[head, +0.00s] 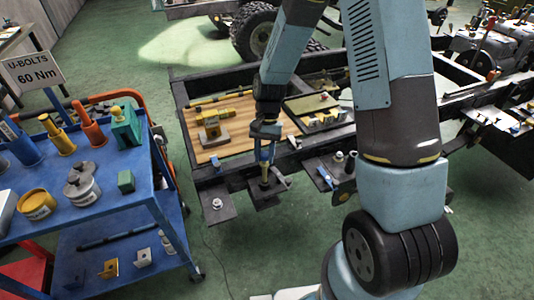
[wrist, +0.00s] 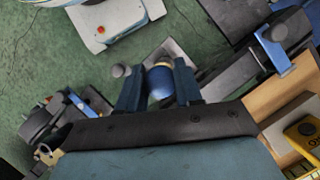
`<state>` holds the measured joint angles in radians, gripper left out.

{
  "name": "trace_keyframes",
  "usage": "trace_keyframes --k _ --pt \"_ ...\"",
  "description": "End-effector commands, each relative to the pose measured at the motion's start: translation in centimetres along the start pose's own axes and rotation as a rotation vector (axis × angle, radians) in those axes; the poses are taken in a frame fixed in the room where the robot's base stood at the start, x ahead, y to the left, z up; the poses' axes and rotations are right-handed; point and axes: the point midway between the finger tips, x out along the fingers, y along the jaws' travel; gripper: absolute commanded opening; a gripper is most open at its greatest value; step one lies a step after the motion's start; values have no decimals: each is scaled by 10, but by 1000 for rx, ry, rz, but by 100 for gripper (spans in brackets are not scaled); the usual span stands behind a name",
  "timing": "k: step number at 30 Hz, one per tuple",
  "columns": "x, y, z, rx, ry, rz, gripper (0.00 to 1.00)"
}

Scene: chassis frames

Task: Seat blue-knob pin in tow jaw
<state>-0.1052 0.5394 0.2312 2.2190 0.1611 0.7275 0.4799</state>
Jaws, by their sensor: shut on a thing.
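My gripper (head: 265,146) points down at the front edge of the chassis frame and is shut on the blue-knob pin (head: 265,178), whose brass-coloured shank shows below the fingers. In the wrist view the blue knob (wrist: 160,83) sits between the two dark fingers of my gripper (wrist: 158,85). The dark tow jaw (head: 264,194) is directly beneath the pin at the frame's front. The shank's lower end is at the jaw, but I cannot tell how deep it sits in the hole.
A blue cart (head: 95,215) with tools and parts stands at the left. A wooden board (head: 235,123) with a yellow-topped part lies inside the chassis frame (head: 340,160). Dark bracket plates flank the jaw on both sides. Green floor in front is clear.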

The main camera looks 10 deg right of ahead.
Motion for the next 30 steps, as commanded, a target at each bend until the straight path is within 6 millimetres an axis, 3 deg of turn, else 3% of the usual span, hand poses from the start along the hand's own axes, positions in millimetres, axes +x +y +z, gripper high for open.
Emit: trace_keyframes --k 30 --pt "11 0 -4 0 0 0 4"
